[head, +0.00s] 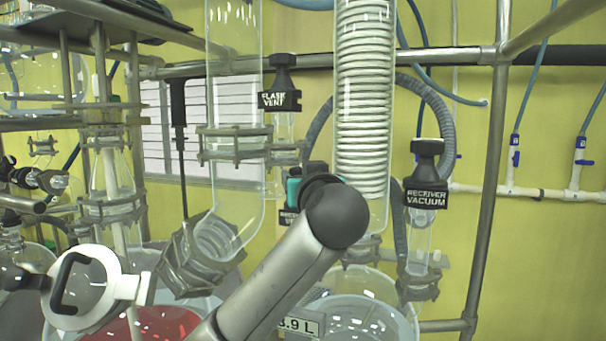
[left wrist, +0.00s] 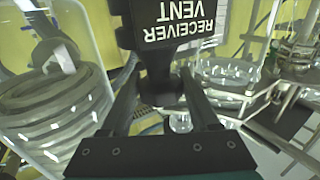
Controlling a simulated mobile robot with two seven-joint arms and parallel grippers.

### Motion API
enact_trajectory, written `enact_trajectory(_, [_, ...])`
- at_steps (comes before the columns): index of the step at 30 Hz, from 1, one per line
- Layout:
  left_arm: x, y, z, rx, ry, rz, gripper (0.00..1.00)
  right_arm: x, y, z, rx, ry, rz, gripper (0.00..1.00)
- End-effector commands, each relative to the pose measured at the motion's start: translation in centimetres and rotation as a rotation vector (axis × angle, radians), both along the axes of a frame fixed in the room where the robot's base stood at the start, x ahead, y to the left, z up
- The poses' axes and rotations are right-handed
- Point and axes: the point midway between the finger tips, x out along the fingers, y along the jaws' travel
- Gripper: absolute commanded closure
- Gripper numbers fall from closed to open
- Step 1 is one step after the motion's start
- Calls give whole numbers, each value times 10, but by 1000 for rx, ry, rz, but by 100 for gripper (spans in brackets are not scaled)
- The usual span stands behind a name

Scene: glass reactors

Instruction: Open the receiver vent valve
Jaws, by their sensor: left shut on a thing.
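The receiver vent valve fills the top middle of the left wrist view, its black tag (left wrist: 178,22) reading "RECEIVER VENT" upside down. A narrower black stem (left wrist: 158,75) runs down from the tag. My left gripper (left wrist: 160,98) is shut on this stem, one dark finger on each side. In the head view only the edge of a dark tag (head: 287,218) shows beside my left arm, and the arm hides the rest of the valve and the fingers. Whether the valve is turned cannot be told. My right gripper is in neither view.
The receiver vacuum valve (head: 427,190) stands to the right, and the flask vent valve (head: 280,90) is above and left. The glass coil condenser (head: 364,100) rises close behind my arm. Metal frame poles (head: 490,190) and glassware crowd the surroundings.

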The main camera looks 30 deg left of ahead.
Motion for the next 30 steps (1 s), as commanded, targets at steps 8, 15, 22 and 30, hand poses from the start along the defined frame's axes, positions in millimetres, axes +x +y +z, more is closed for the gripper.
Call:
enact_trajectory(8, [1,0,-3,1,9,58,94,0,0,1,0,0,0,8])
enact_trajectory(15, [1,0,-3,2,10,65,94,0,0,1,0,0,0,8])
enact_trajectory(22, [1,0,-3,2,11,65,33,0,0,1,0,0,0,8])
enact_trajectory(30, [1,0,-1,2,6,63,8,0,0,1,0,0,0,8])
